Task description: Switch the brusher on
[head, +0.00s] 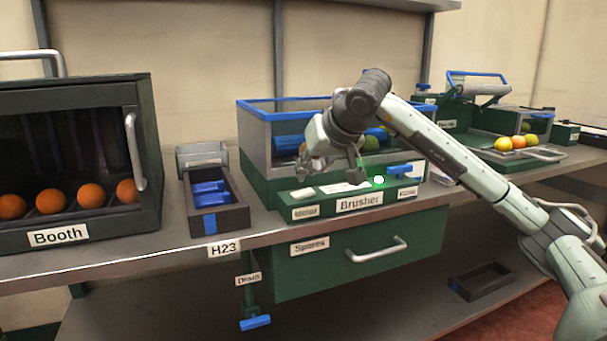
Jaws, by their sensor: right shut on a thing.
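The brusher (290,212) is a green machine with a clear-sided, blue-rimmed box behind a sloping front panel. The panel has a lit green lamp (379,181), a blue handle (408,169) at the right, and pale plates on top. Its front reads "Brusher", with a smaller label on each side. My right gripper (332,172) reaches in from the right and is low over the panel, left of the lamp. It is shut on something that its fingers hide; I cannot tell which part. My left gripper is out of view.
A booth (150,150) with several oranges stands at the left. A dark bin (243,217) with blue pieces sits between booth and brusher. A Spares drawer (300,272) and a Drain handle (255,322) are below. Fruit lies in a tray (540,155) at the right.

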